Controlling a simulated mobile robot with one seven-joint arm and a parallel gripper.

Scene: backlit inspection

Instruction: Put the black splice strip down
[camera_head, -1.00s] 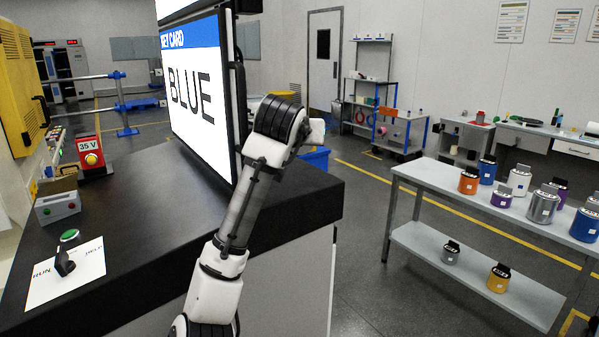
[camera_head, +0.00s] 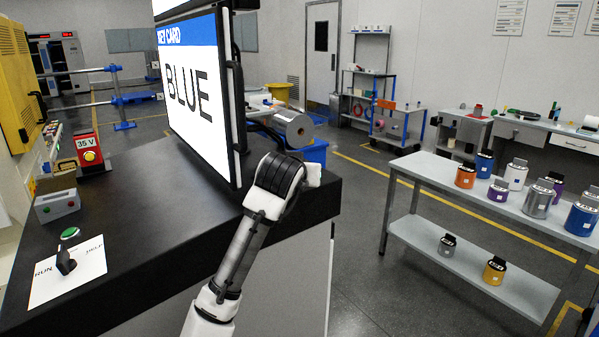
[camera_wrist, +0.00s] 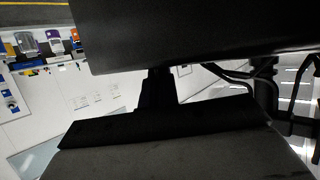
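In the wrist view, which is turned upside down, my gripper (camera_wrist: 158,88) shows as a dark silhouette with a narrow stem in the middle. A broad black slab (camera_wrist: 200,38) fills the top, and the stem meets its edge. Backlight hides the detail, so I cannot tell whether this slab is the black splice strip or the counter. I cannot see separate fingertips. In the head view my gripper and the strip are hidden beyond my arm. The black counter (camera_head: 130,205) lies beside and under my arm.
A sign reading BLUE (camera_head: 195,105) stands on the counter. A RUN card (camera_head: 75,285) with a dark switch, a green button (camera_head: 70,233) and a red 35 V box (camera_head: 90,150) are at left. A grey shelf table (camera_head: 420,165) with several coloured cans stands at right, across open floor.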

